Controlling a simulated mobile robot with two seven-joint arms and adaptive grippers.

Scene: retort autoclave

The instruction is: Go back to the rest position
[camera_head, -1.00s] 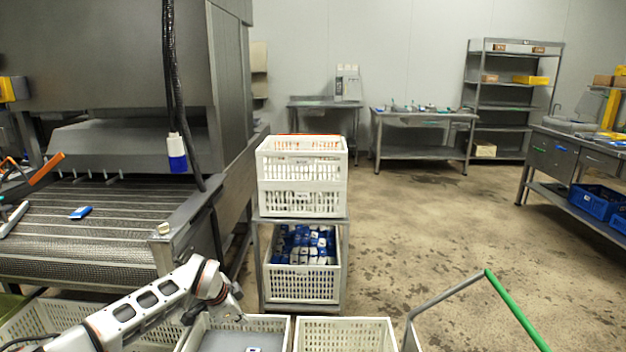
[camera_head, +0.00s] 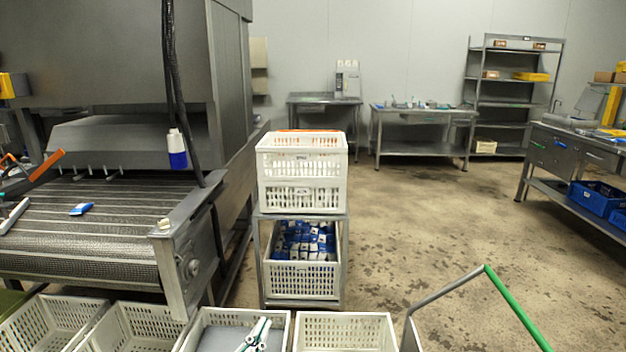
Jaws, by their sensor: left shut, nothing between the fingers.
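My left gripper (camera_head: 263,323) shows at the bottom edge of the head view, with slim pale and green-edged fingers pointing up and away. The fingers are shut and hold nothing. They appear in front of a white crate with a grey floor (camera_head: 215,316); the picture does not show how high above it they are. The rest of my left arm is below the frame. My right gripper is out of view.
White crates (camera_head: 343,318) line the bottom edge. A conveyor (camera_head: 90,235) stands at the left. A rack with a stacked white crate (camera_head: 302,172) stands ahead. A green-handled metal frame (camera_head: 510,300) stands at the right. The floor right of the rack is clear.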

